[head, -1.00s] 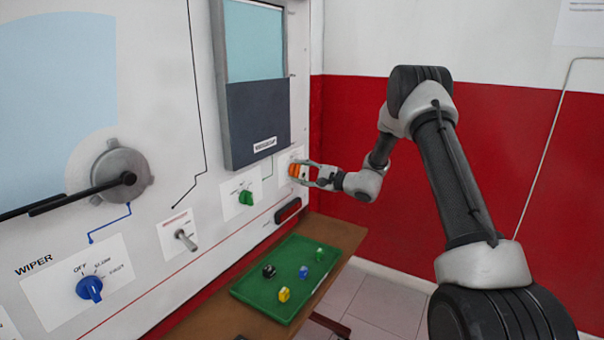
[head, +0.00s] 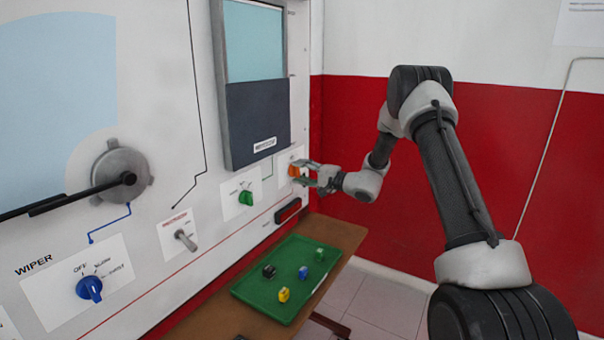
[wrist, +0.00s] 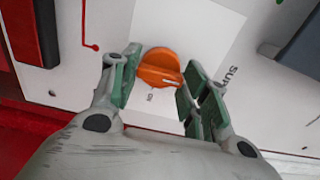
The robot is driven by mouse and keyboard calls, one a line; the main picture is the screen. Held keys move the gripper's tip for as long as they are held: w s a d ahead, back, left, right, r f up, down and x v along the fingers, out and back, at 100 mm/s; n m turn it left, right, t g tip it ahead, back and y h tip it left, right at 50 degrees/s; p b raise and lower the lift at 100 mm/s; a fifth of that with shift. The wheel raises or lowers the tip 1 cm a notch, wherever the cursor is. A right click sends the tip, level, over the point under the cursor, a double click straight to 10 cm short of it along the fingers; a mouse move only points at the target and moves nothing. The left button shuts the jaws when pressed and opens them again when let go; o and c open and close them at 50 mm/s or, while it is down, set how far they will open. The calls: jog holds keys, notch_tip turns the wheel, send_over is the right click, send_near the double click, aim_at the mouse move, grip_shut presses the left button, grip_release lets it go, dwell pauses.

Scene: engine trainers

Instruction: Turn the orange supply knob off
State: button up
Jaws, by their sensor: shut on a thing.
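The orange supply knob (head: 293,171) is on a white label plate at the right end of the panel. In the wrist view the knob (wrist: 158,66) sits between the two green-padded fingers, and its white mark points to the lower right. Small lettering, apparently "ON", is below it, and part of the word "SUPPLY" is at the right of the plate. My gripper (head: 303,171) is at the knob, one finger on each side, shut on it. In the wrist view my gripper (wrist: 155,82) shows a narrow gap at the left finger; contact is hard to see.
A green knob (head: 246,197), a toggle lever (head: 186,240) and a blue wiper knob (head: 90,288) are on the panel to the left. A green tray (head: 270,308) with several small blocks lies on a wooden bench.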

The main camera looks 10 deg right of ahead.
jog(key=shift+f, duration=0.1)
jog(key=o, duration=1)
jog(key=v, duration=1.2)
